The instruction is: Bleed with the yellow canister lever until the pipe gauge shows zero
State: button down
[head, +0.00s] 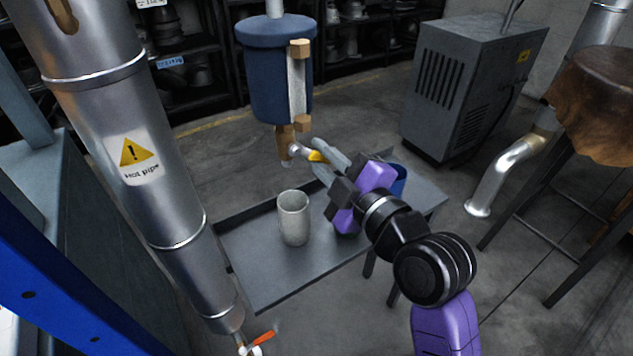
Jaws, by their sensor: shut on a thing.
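The dark blue canister (262,85) hangs upright from a pipe at top centre. A pale sight tube (297,88) runs down its side between brass fittings. Below it is a brass valve (284,145) with a spout pointing down. The valve's yellow lever (314,156) points right, tilted slightly down. My gripper (322,160) comes from the lower right and is shut on the lever's end, its fingers partly covering it. A grey cup (293,219) stands below the spout, slightly to its right in the picture. I see no pipe gauge in this view.
A grey tray table (270,278) holds the cup and a blue container (398,180) behind my gripper. A large hot pipe (178,200) with an orange-handled valve (264,337) stands left. A grey cabinet (465,80) and a stand with brown leather (597,100) are right.

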jog(key=n+b, duration=0.2)
jog(key=r+n+b, duration=0.1)
jog(key=shift+w+d, duration=0.15)
jog(key=shift+d, duration=0.1)
jog(key=shift+r+n+b, duration=0.35)
jog(key=shift+n+b, duration=0.3)
jog(key=shift+n, duration=0.2)
jog(key=shift+r+n+b, duration=0.35)
jog(key=shift+n+b, duration=0.3)
jog(key=shift+n, duration=0.2)
jog(key=c, duration=1.4)
grip_release()
jog(key=shift+o, duration=0.2)
jog(key=shift+d, duration=0.1)
jog(key=v, duration=0.7)
jog(key=shift+s+d+p, duration=0.15)
jog(key=shift+s+p, duration=0.2)
